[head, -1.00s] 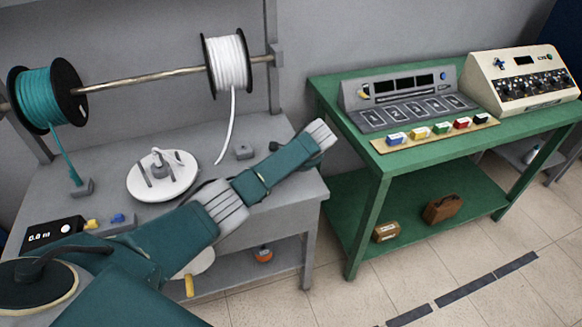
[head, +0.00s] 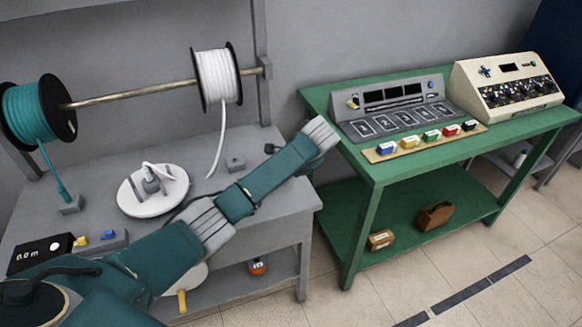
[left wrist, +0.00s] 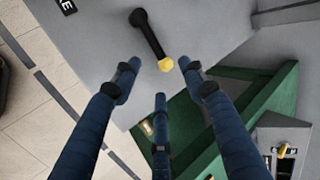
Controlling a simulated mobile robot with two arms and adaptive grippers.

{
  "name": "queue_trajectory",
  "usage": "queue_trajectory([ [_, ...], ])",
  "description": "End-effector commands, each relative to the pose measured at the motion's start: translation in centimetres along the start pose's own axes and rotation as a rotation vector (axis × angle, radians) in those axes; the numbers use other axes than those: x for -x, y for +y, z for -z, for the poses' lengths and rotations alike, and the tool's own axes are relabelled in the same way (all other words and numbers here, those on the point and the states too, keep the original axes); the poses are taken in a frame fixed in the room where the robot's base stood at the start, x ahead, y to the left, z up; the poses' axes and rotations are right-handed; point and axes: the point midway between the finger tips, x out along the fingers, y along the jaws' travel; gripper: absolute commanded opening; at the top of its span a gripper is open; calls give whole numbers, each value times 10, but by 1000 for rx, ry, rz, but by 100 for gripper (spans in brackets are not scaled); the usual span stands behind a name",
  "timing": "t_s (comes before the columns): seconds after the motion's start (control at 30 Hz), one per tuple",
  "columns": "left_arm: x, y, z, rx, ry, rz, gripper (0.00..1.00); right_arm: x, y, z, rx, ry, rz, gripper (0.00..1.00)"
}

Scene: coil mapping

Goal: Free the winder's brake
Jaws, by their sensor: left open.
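The winder's white disc (head: 128,200), with grey pegs on it, sits on the grey bench (head: 100,160). In the left wrist view a black lever with a yellow tip (left wrist: 147,30) stands out from a grey surface, which I take to be the brake lever. My left gripper (left wrist: 158,76) is open and empty, its three blue fingers spread just short of the yellow tip. No finger touches the lever. In the head view my left arm crosses the bench's right part; its gripper is hidden there. A small dark piece (head: 271,148) shows by the bench's right edge; I cannot tell whether it is the lever.
A teal spool (head: 35,115) and a white spool (head: 216,77) hang on a rod above the bench. A green table (head: 385,172) with a grey panel (head: 395,115), a cream console (head: 508,85) and coloured blocks stands close right of my arm. Floor in front is clear.

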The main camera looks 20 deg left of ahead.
Motion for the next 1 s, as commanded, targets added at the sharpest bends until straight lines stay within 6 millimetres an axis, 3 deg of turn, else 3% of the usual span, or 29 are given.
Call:
queue_trajectory([
  [0.1,23,0,0,0,3,1,43,0,0,0,0,0,0,0],
  [0.33,44,-1,0,0,0,2,43,0,0,0,0,0,0,0],
  [0.87,46,1,0,0,0,-1,43,0,0,0,0,0,0,0],
  [0.97,41,19,-2,-3,12,-20,43,0,0,0,0,0,0,0],
  [1.0,37,34,-4,-4,24,-37,43,0,0,0,0,0,0,0],
])
